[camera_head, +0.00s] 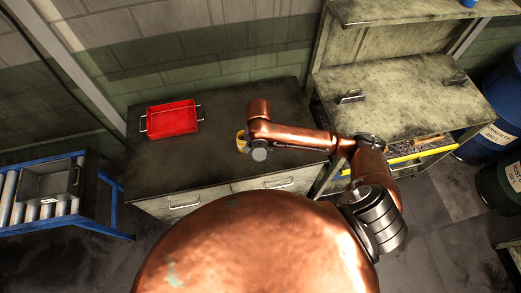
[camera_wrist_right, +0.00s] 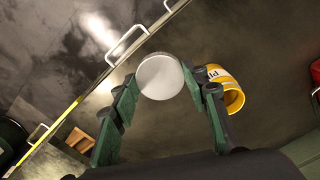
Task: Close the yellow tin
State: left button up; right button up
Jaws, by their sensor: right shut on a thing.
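The yellow tin (camera_head: 241,136) stands on the dark cabinet top, partly hidden by my right arm in the head view. In the right wrist view the tin (camera_wrist_right: 231,92) is just right of my gripper, with dark lettering on its side and partly covered by a finger. My right gripper (camera_wrist_right: 160,80) is shut on a round, pale grey lid (camera_wrist_right: 161,77), held between the two green fingers, beside the tin and apart from it. In the head view the gripper's fingers are hidden under the wrist. My left gripper is not in view.
A red tray (camera_head: 171,119) with wire handles sits on the left of the dark cabinet top (camera_head: 200,165). A worn metal cabinet (camera_head: 400,95) stands to the right, with a yellow-edged open drawer. The cabinet top between tray and tin is clear.

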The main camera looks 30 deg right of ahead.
aim_at(259, 156)
jog(key=r+n+b, duration=0.1)
jog(key=n+b, duration=0.1)
jog(key=b, duration=0.1)
jog(key=r+n+b, duration=0.1)
jog(key=n+b, duration=0.1)
jog(key=b, duration=0.1)
jog(key=n+b, duration=0.2)
jog(key=shift+a+r+n+b, duration=0.25)
jog(key=shift+r+n+b, duration=0.05)
jog(key=shift+r+b, duration=0.1)
jog(key=shift+s+r+n+b, duration=0.3)
jog(key=shift+r+n+b, duration=0.1)
jog(key=shift+n, duration=0.2)
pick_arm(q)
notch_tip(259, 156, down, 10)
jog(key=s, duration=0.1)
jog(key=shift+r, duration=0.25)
pick_arm(e)
jog(key=shift+r, duration=0.1)
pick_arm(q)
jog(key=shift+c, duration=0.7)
